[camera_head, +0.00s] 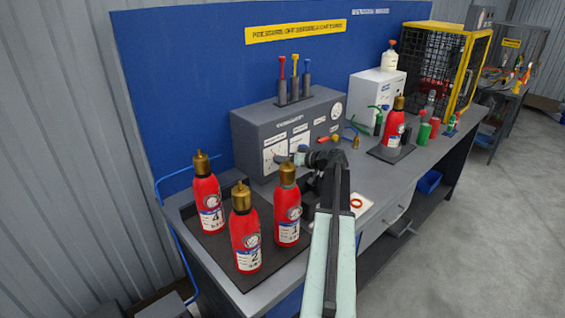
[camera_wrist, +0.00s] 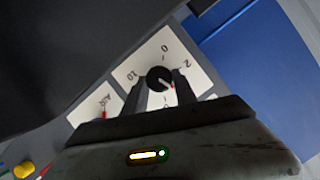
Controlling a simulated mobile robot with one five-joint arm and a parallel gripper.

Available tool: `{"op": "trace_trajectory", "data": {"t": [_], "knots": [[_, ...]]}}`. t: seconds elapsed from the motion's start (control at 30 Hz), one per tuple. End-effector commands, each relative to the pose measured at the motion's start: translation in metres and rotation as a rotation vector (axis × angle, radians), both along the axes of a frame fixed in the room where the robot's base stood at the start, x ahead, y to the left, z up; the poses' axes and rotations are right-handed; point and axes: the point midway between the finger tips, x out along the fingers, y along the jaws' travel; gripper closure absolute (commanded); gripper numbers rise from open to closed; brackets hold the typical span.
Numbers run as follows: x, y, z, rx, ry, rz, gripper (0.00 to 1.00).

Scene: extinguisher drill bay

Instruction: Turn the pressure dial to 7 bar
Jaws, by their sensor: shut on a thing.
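The pressure dial is a black round knob (camera_wrist: 159,77) on a white scale plate (camera_wrist: 150,52), seen in the wrist view. The numbers 0, 2 and 10 are readable; others are hidden by my fingers. My gripper (camera_wrist: 164,86) is shut on the knob, one finger on each side.
Red extinguishers (camera_head: 246,232) with brass tops stand on a dark tray (camera_head: 205,250) close left of my arm. Another extinguisher (camera_head: 394,128) stands to the right. A neighbouring plate marked AIR (camera_wrist: 98,106) has a red needle. A yellow-framed cage (camera_head: 440,65) is at the back right.

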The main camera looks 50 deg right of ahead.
Motion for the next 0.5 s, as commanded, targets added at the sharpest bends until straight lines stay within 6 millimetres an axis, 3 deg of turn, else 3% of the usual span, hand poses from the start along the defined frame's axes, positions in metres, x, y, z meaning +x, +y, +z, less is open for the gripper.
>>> {"op": "trace_trajectory", "data": {"t": [0.5], "knots": [[-0.0006, -0.0002, -0.0007, 0.062, -0.001, 0.001, 1.0]]}}
